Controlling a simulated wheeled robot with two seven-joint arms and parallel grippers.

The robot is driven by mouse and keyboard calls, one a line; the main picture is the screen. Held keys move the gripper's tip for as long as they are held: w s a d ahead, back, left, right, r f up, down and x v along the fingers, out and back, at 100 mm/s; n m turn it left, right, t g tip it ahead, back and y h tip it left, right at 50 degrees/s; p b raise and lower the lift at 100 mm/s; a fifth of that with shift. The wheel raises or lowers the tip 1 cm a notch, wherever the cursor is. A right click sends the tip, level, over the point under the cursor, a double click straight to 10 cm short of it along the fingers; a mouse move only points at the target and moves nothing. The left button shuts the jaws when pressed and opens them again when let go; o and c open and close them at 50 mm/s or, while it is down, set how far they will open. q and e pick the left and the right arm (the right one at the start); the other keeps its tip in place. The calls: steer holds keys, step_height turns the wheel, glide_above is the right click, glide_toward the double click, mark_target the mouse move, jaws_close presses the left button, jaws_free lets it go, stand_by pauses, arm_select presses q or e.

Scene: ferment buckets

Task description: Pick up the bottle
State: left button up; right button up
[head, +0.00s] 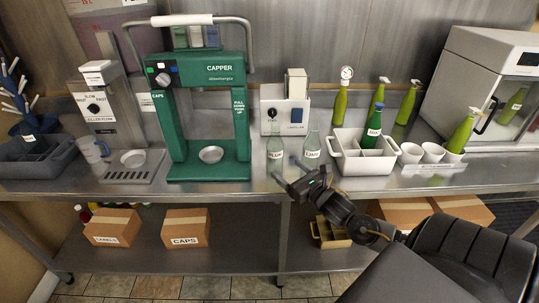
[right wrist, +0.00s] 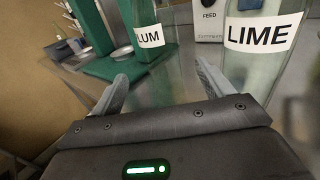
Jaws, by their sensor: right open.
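Two pale clear bottles stand upright on the steel counter. The bottle labelled PLUM (head: 275,147) is on the left and the bottle labelled LIME (head: 311,146) is on the right. My right gripper (head: 285,170) is open and empty at the counter's front edge, just in front of them. In the right wrist view the PLUM bottle (right wrist: 147,42) shows beyond the gap between the fingers (right wrist: 164,85), towards the left finger. The LIME bottle (right wrist: 262,42) shows beyond the right finger. Neither bottle is between the fingers. My left gripper is out of view.
The green capper (head: 208,115) stands left of the bottles and the labeller (head: 285,110) behind them. A white divided crate (head: 364,162) holding a green bottle (head: 373,128) is to the right, with white cups (head: 432,152) beside it. More green bottles (head: 405,107) stand farther back.

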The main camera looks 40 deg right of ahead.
mark_target(281, 162)
steer(key=shift+w+d+r+p, duration=0.15)
steer(key=shift+w, duration=0.25)
steer(key=shift+w+d+r+p, duration=0.1)
steer(key=shift+w+r+p, duration=0.05)
steer(key=shift+w, duration=0.2)
steer(key=shift+w+d+f, duration=0.1)
steer(key=shift+w, duration=0.55)
steer(key=shift+w+d+f, duration=0.1)
steer(key=shift+w, duration=0.5)
steer(key=shift+w+a, duration=0.1)
steer(key=shift+w, duration=0.25)
steer(key=shift+w+r+p, duration=0.15)
steer(key=shift+w+p, duration=0.2)
steer(key=shift+p, duration=0.15)
steer(key=w+p, duration=0.1)
steer(key=w, duration=0.3)
steer(key=shift+a, duration=0.1)
steer(key=shift+w+p, duration=0.3)
steer(key=shift+w, duration=0.1)
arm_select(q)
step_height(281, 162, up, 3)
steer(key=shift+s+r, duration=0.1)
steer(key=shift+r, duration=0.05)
arm_select(e)
steer(key=shift+f, duration=0.2)
steer(key=shift+s, duration=0.1)
